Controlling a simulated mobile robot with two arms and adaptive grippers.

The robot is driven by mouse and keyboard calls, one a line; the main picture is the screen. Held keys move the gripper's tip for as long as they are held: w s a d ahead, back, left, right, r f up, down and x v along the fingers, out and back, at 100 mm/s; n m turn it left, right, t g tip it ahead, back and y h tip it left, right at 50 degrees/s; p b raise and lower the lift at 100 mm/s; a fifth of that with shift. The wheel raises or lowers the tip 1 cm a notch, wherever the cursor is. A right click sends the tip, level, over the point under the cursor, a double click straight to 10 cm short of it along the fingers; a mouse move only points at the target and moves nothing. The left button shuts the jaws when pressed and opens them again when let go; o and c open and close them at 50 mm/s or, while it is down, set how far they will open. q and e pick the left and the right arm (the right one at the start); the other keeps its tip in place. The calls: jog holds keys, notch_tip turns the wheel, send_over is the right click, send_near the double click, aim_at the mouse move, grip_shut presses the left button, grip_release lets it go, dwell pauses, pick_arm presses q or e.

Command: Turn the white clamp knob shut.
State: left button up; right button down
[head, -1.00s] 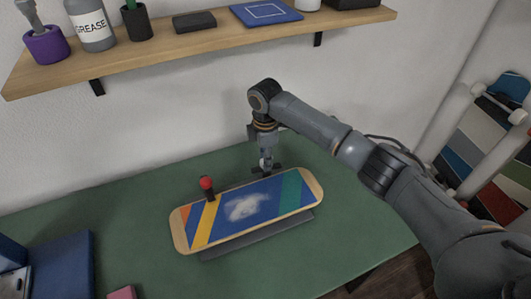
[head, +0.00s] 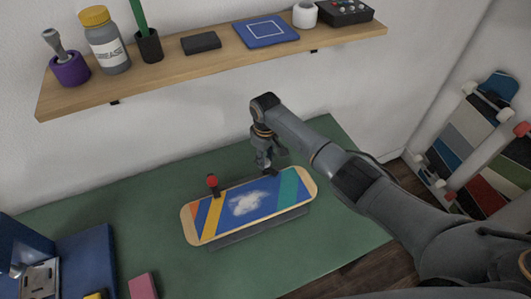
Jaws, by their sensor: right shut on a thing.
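The skateboard deck (head: 249,203) lies on a grey stand (head: 262,229) on the green bench top. It has blue, yellow, orange and teal stripes and a pale worn patch in its middle. A clamp with a red knob (head: 212,181) stands at its back edge, left of the middle. My right gripper (head: 266,166) points down at the back edge, right of the middle. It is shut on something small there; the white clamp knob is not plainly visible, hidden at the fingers. My left gripper is out of view.
A wooden shelf (head: 215,66) above the bench holds a grease bottle (head: 104,42), a purple cup (head: 69,70) and other items. A blue tray (head: 88,262) and a pink block (head: 143,286) lie at the front left. The bench right of the deck is clear.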

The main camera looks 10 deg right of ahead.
jog(key=m+p, duration=0.1)
jog(key=m, duration=0.1)
jog(key=shift+r+m, duration=0.15)
jog(key=shift+m, duration=0.15)
jog(key=shift+m+p, duration=0.65)
jog(key=shift+m, duration=0.85)
jog(key=c, duration=1)
grip_release()
notch_tip(320, 180, up, 7)
jog(key=shift+r, duration=0.15)
